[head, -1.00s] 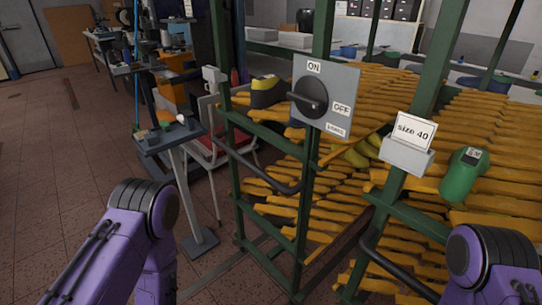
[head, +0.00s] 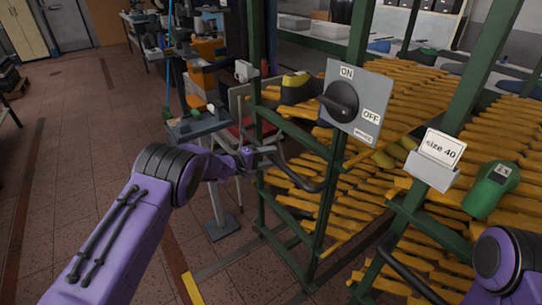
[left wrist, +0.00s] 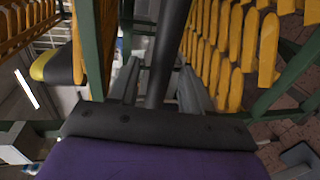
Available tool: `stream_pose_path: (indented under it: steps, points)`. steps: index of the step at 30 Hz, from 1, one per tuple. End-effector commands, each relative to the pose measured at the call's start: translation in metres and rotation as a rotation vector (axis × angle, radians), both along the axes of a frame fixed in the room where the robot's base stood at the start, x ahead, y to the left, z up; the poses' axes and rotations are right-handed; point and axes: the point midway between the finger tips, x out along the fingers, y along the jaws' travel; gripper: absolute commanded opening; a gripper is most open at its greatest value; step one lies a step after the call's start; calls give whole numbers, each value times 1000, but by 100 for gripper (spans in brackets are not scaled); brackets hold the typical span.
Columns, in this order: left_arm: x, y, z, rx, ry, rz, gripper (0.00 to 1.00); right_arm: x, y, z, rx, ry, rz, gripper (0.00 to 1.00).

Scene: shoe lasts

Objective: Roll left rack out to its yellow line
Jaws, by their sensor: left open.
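The left rack is a green frame (head: 327,200) with orange slatted shelves, standing at centre. My left gripper (head: 264,152) is at the left end of this handle. In the left wrist view the dark handle bar (left wrist: 168,50) runs between my left gripper's open grey fingers (left wrist: 160,88); whether they touch it I cannot tell. A short yellow line (head: 193,289) is on the floor at the bottom, left of the rack. My right gripper is out of view; only part of its arm shows.
A grey ON/OFF switch panel (head: 357,101) stands at the rack. Another green post with a "size 40" card (head: 440,149) and a second handle (head: 410,275) is to the right. A grey pedestal stand (head: 217,190) is left of the rack. The left floor is clear.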

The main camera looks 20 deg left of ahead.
Motion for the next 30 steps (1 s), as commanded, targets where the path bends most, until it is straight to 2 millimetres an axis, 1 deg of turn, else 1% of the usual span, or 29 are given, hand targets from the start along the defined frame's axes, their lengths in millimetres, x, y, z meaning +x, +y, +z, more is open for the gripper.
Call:
stream_pose_path:
  steps: [3, 5, 13, 14, 15, 17, 18, 20, 21, 25, 30]
  points:
    - [10, -8, -3, 0, -1, 1, 49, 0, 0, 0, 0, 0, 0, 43]
    - [13, -10, -4, -1, 0, 1, 49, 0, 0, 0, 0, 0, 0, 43]
    - [14, -12, -4, -2, 0, 1, 49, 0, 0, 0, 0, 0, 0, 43]
    - [14, -12, -4, -2, 0, 1, 39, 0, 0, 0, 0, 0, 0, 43]
    - [14, -12, -4, -1, 0, 1, 26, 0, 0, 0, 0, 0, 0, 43]
    - [14, -12, -4, -1, 0, 1, 6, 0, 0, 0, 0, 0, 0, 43]
    - [14, -11, -4, -1, 0, 1, 0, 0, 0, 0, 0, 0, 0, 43]
    - [14, -11, -4, -1, 0, 1, 0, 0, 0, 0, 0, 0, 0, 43]
    - [14, -8, -4, -1, 0, 1, 0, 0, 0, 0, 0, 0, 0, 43]
    - [12, -9, -3, -1, 0, 1, 0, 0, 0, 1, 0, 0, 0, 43]
    - [6, -9, -3, 0, 4, -11, 0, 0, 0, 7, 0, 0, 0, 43]
